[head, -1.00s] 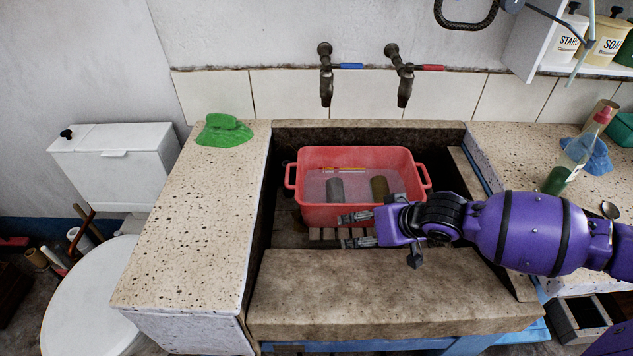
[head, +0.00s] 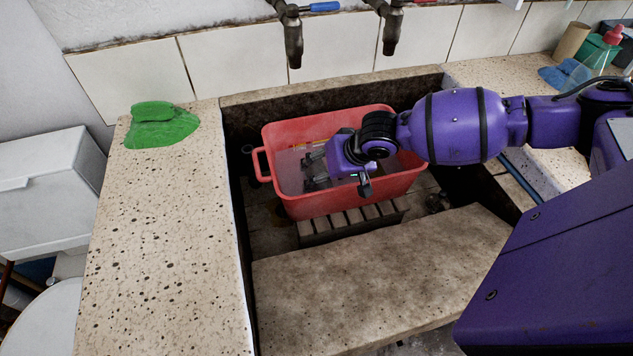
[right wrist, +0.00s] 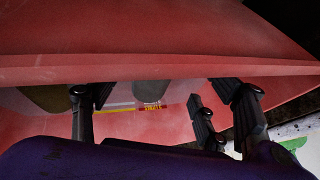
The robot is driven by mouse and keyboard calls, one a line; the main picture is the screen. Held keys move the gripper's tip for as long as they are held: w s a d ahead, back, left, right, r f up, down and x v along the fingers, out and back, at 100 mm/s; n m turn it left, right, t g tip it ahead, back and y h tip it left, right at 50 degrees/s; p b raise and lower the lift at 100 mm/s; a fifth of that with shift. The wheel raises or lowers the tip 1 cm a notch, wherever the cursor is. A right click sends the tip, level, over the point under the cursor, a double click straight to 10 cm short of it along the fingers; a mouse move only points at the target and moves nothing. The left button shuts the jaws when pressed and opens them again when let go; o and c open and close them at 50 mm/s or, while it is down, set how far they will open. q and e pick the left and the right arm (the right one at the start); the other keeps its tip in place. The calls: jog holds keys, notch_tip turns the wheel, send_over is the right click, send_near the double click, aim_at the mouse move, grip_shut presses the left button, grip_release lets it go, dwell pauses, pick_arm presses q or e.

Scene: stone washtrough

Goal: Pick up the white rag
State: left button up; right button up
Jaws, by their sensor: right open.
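I see no white rag in either view. My right gripper (head: 314,170) is open and empty, reaching in from the right over the red basin (head: 325,205). In the right wrist view its spread black fingers (right wrist: 150,105) appear against the red basin wall (right wrist: 150,40), with nothing between them held. I cannot tell whether they touch the basin. A green rag (head: 160,127) lies crumpled on the left counter, and a blue rag (head: 565,75) lies on the right counter. My left gripper is not in view.
The basin stands on a slatted wooden rack (head: 350,220) inside the stone trough (head: 380,265). Two taps (head: 293,40) hang above. A grey object (right wrist: 152,92) and a red-yellow stick (right wrist: 118,107) lie in the basin. A bottle (head: 603,55) stands right. The left counter (head: 165,230) is mostly clear.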

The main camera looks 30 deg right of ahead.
aim_at(318, 167)
jog(key=x, duration=0.4)
jog(key=shift+d+b, duration=0.35)
jog(key=shift+b, duration=0.05)
jog(key=shift+w+f, duration=0.25)
jog(key=shift+f, duration=0.05)
jog(key=c, duration=1.4)
